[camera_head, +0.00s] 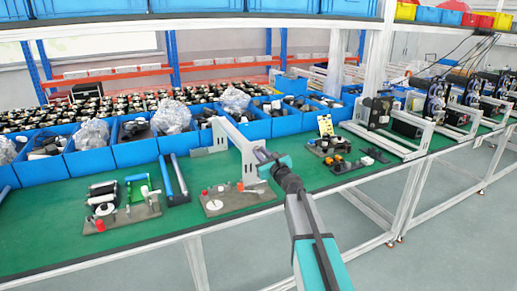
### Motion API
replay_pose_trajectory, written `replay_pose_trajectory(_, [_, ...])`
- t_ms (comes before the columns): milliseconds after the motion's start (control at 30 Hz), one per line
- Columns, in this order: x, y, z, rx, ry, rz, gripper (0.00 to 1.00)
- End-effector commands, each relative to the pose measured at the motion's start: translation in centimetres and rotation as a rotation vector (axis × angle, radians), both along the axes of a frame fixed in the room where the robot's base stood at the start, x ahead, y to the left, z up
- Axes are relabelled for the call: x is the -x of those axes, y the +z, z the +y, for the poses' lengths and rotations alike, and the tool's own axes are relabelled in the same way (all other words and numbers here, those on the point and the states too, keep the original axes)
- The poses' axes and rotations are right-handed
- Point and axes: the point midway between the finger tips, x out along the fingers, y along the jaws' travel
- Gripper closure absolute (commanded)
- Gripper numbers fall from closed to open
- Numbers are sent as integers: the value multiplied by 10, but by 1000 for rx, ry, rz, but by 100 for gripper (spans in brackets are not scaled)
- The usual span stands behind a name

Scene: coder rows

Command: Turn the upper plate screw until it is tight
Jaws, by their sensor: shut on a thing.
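The screw itself is hidden by the jaws and too small to make out. How far it is seated does not show.
A small red knob (240,186) and a white disc (214,205) sit on the base below my gripper. Another fixture (122,207) is to the left, and small dark parts (333,147) to the right. Blue bins (137,152) line the back. The bench front is clear.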

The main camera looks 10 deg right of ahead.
Motion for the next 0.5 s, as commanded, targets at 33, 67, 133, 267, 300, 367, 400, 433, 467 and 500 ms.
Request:
replay_pose_trajectory(33, [0, 3, 0, -36, 1, 12, 100])
replay_pose_trajectory(67, [0, 3, 0, -60, 1, 18, 100])
replay_pose_trajectory(133, [0, 3, 0, -113, 1, 32, 100])
replay_pose_trajectory(267, [0, 3, 0, -211, 1, 57, 100])
replay_pose_trajectory(300, [0, 3, 0, -240, 1, 65, 100])
replay_pose_trajectory(367, [0, 3, 0, -285, 1, 77, 100])
replay_pose_trajectory(400, [-1, 3, 0, -315, 2, 84, 100])
replay_pose_trajectory(433, [-1, 3, 0, -336, 2, 91, 100])
replay_pose_trajectory(467, [-1, 3, 0, -358, 2, 95, 100])
replay_pose_trajectory(500, [-1, 3, 0, -388, 2, 103, 100])
